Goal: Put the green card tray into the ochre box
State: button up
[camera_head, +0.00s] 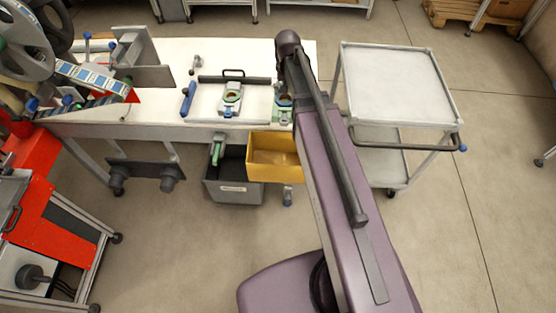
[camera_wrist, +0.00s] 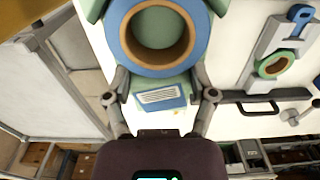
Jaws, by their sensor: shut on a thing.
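The green card tray (camera_wrist: 95,9) fills the top of the wrist view, with a blue reel on a tan core and a labelled end. My gripper (camera_wrist: 162,85) is shut on that end, one finger on each side. In the head view the tray (camera_head: 284,102) shows partly behind my arm, at the table's front edge; whether it touches the table I cannot tell. The ochre box (camera_head: 272,173) is low at the table's front, just below and left of the tray. Its visible inside looks empty; my arm covers its right edge.
A grey tray with a green reel (camera_head: 231,97) lies on the white table (camera_head: 160,60), left of my gripper. A grey box (camera_head: 232,192) with a green item stands left of the ochre box. A white trolley (camera_head: 400,80) stands on the right.

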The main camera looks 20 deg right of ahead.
notch_tip(320, 180, up, 16)
jog(key=p, duration=1.5)
jog(key=shift+r, duration=0.2)
jog(key=shift+d, duration=0.1)
